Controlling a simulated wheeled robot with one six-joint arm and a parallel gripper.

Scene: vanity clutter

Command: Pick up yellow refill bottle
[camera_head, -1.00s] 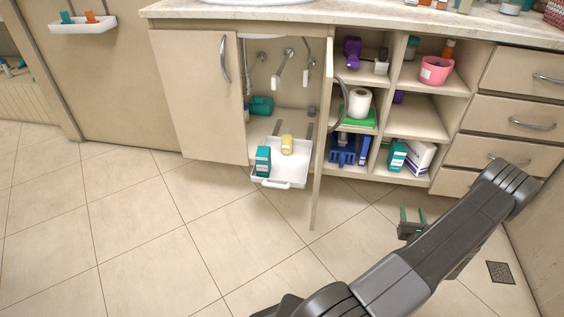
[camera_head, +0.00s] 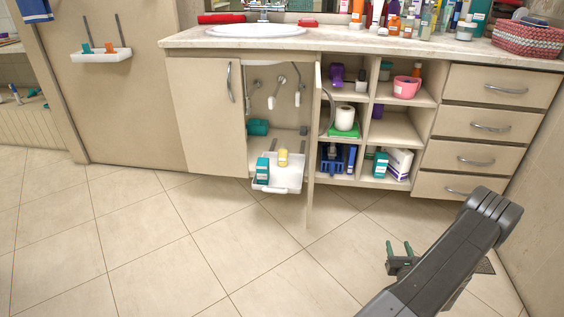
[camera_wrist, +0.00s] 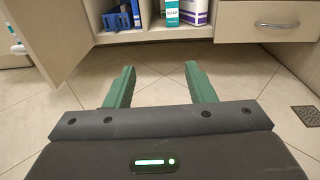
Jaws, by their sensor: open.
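The yellow refill bottle (camera_head: 283,157) stands in a white pull-out tray (camera_head: 290,184) below the sink cabinet, in the head view. A teal box (camera_head: 262,170) stands in the same tray to its left. My gripper (camera_head: 400,247) is open and empty, low over the floor to the right of the tray and in front of the open shelves. Its two green fingers (camera_wrist: 161,88) are spread apart in the wrist view, with only floor between them. The bottle does not show in the wrist view.
An open cabinet door (camera_head: 312,150) juts out between the tray and my gripper. Open shelves hold a paper roll (camera_head: 344,118), a pink cup (camera_head: 406,87) and boxes. Drawers (camera_head: 463,158) stand at the right. The floor in front is clear.

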